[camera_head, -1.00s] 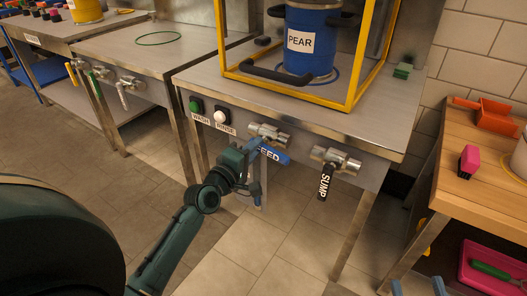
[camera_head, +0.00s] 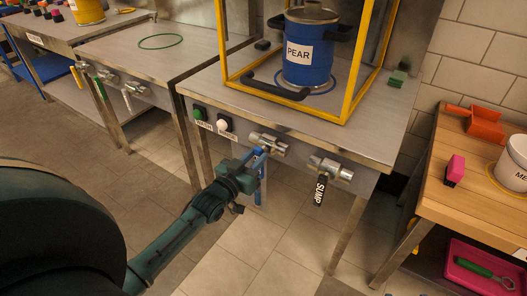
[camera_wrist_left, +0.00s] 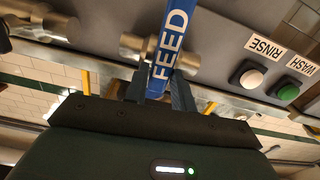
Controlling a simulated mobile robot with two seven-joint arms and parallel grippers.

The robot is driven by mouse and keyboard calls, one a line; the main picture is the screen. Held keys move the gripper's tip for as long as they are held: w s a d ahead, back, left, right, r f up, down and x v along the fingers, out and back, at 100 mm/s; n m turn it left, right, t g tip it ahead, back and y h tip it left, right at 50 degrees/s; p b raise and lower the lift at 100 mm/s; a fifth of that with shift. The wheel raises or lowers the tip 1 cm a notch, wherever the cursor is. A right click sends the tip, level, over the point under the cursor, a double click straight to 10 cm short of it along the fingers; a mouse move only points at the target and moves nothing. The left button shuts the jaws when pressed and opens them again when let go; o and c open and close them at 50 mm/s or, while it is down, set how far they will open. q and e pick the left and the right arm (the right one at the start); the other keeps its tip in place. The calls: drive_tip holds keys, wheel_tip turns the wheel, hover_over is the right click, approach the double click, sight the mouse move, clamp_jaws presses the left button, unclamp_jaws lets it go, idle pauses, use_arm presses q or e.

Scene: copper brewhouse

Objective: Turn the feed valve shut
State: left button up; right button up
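The feed valve (camera_head: 268,143) is a metal fitting on the front panel of the middle steel bench. Its blue lever (camera_wrist_left: 170,45), lettered FEED, shows large in the left wrist view. In the head view the lever points down and towards me, mostly hidden by my left gripper (camera_head: 258,158). In the left wrist view the fingers of my left gripper (camera_wrist_left: 158,93) stand on both sides of the lever and appear closed on it. My right gripper is in neither view.
The sump valve (camera_head: 329,168), with a black lever hanging down, is just to the right. The green wash button (camera_head: 199,113) and white rinse button (camera_head: 223,124) are to the left. A blue PEAR pot (camera_head: 309,55) stands above inside a yellow frame (camera_head: 341,108).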

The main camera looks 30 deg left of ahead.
use_arm(q)
drive_tip(key=shift+o, duration=1.1)
drive_tip(key=shift+f, duration=0.15)
drive_tip(key=shift+s, duration=0.15)
drive_tip(key=s+p, duration=0.1)
drive_tip(key=s, duration=0.1)
drive_tip(key=s+p, duration=0.2)
drive_tip(key=s, duration=0.1)
drive_tip(key=shift+s+a+p, duration=0.25)
drive_tip(key=shift+s+p, duration=0.1)
drive_tip(key=shift+p, duration=0.05)
